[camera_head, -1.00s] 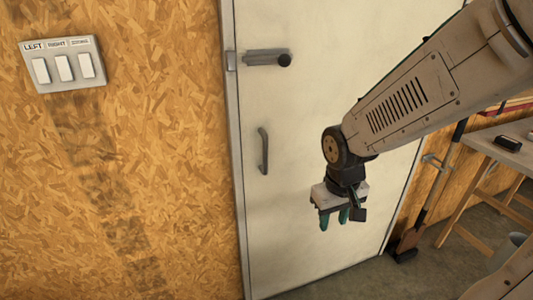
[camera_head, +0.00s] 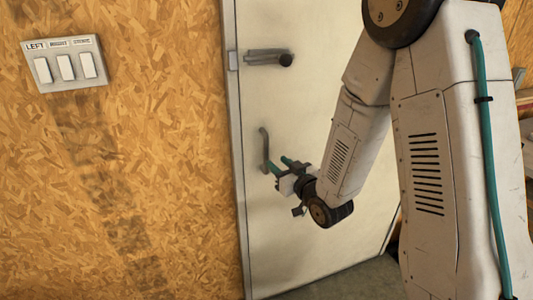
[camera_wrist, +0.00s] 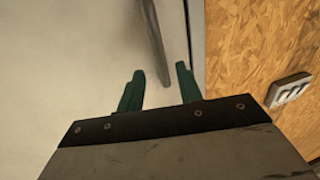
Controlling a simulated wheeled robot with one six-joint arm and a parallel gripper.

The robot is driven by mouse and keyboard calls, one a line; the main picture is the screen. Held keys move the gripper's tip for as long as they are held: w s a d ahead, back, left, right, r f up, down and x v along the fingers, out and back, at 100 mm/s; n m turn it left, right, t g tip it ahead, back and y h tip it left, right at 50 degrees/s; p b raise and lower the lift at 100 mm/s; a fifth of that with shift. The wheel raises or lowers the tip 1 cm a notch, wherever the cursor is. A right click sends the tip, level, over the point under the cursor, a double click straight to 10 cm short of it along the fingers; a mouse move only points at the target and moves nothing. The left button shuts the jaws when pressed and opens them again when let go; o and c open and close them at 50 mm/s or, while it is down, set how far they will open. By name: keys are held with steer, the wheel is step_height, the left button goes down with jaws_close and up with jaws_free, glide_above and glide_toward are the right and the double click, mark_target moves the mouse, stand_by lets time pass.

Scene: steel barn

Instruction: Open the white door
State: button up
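The white door (camera_head: 310,100) is shut in its frame in the head view. A dark grey pull handle (camera_head: 264,145) stands upright near its left edge. A slide bolt with a dark round knob (camera_head: 268,57) sits higher up, reaching to the frame. My gripper (camera_head: 276,165) has its green fingers pointing left at the lower part of the handle. In the wrist view my gripper (camera_wrist: 160,80) is open, with a gap between its fingers. The handle (camera_wrist: 155,40) shows ahead of that gap. I cannot tell whether a finger touches it.
A panel with several white switches (camera_head: 65,64) is on the chipboard wall (camera_head: 150,170) left of the door. The switches also show at the right in the wrist view (camera_wrist: 290,90). My arm covers much of the door's right side.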

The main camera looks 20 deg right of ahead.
mark_target(268, 154)
steer(key=x, duration=0.7)
steer(key=shift+w+r, duration=0.1)
steer(key=shift+w, duration=0.25)
jaws_close()
